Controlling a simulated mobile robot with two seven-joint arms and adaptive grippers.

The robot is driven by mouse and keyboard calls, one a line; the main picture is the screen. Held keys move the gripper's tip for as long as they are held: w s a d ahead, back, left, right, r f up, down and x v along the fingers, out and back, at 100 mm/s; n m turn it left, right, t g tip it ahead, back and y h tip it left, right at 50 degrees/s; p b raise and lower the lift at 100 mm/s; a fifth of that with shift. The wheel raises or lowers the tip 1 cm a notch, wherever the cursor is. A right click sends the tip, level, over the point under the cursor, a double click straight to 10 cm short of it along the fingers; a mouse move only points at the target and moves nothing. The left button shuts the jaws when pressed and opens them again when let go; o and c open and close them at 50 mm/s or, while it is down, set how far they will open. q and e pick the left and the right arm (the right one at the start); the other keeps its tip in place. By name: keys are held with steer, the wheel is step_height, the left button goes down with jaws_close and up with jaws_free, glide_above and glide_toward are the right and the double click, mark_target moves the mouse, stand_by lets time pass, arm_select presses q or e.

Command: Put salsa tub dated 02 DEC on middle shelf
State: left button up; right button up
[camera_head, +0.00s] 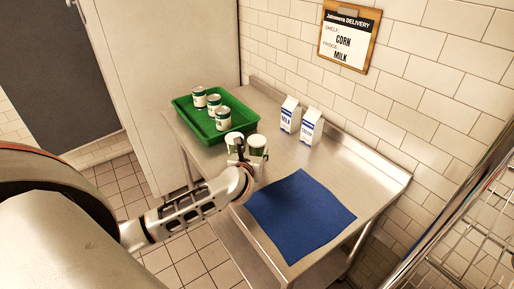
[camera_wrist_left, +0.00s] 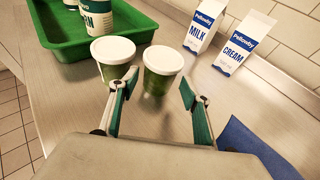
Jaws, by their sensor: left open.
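Two small tubs with white lids and green sides stand side by side on the steel table, the left tub (camera_wrist_left: 113,50) and the right tub (camera_wrist_left: 162,64). In the head view the left tub (camera_head: 233,138) and the right tub (camera_head: 258,142) are partly hidden by my left gripper (camera_head: 244,158). No date is readable on either. In the left wrist view my left gripper (camera_wrist_left: 160,88) is open and empty, with the right tub just ahead between its fingertips. The left finger overlaps the left tub's edge in the picture. My right gripper is out of view.
A green tray (camera_head: 184,105) with three cans stands behind the tubs. A milk carton (camera_head: 289,114) and a cream carton (camera_head: 311,127) stand to the right. A blue mat (camera_head: 300,215) covers the near table. A wire rack (camera_head: 470,245) is at the far right. A delivery clipboard (camera_head: 349,35) hangs on the wall.

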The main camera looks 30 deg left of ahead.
mark_target(255, 149)
arm_select(q)
steer(key=x, duration=0.4)
steer(key=shift+w, duration=0.25)
steer(key=c, duration=0.9)
steer(key=shift+c, duration=1)
steer(key=shift+r, duration=0.1)
